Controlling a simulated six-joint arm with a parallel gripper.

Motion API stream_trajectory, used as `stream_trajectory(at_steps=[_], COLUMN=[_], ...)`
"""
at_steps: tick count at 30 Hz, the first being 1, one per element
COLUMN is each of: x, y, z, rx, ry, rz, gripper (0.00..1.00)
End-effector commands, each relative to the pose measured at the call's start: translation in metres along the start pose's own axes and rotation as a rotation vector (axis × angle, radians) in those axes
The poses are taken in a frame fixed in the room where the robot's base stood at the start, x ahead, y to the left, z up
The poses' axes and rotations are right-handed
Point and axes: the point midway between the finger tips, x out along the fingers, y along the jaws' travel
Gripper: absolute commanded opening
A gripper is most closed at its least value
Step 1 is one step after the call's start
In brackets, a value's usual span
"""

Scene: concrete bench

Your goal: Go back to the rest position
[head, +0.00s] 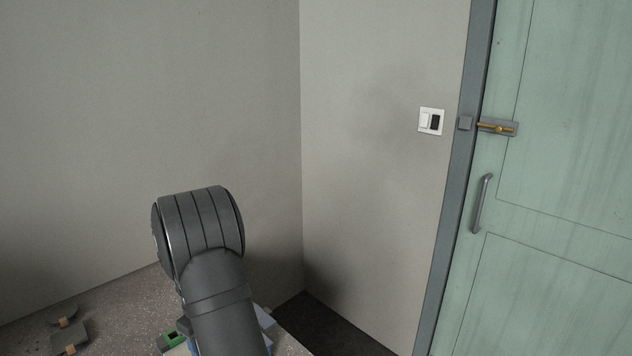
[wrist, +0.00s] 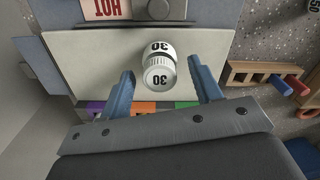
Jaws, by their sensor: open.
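In the wrist view my gripper (wrist: 160,68) is open, with its two blue fingers spread apart. A white round knob (wrist: 159,74) marked "30" shows between and just beyond the fingertips. A gap shows on each side of the knob, and I see no finger touching it. The knob sits on a pale panel (wrist: 85,60). In the head view my arm stands in front of the bench, and my gripper is not visible there.
A wooden block with holes (wrist: 250,72) and coloured pegs lies right of the panel in the wrist view. The head view shows the speckled bench (head: 110,310), a light switch (head: 431,121) and a green door (head: 560,150) with a bolt (head: 498,128).

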Motion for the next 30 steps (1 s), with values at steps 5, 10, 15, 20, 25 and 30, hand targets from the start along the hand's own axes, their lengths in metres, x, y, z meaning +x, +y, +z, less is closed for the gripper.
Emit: stream_trajectory(at_steps=[5, 10, 15, 20, 25, 30], x=[-0.010, -0.011, -0.011, -0.001, 0.026, -0.005], y=[0.000, 0.000, 0.000, 0.000, -0.001, 0.001], z=[0.000, 0.000, 0.000, 0.001, 0.001, -0.001], rx=[0.000, 0.000, 0.000, 0.000, 0.000, 0.000], ry=[0.000, -0.001, -0.001, -0.003, -0.005, 0.004], rz=[0.000, -0.001, -0.001, -0.001, -0.003, 0.002], gripper=[0.58, 0.58, 0.58, 0.58, 0.58, 0.58])
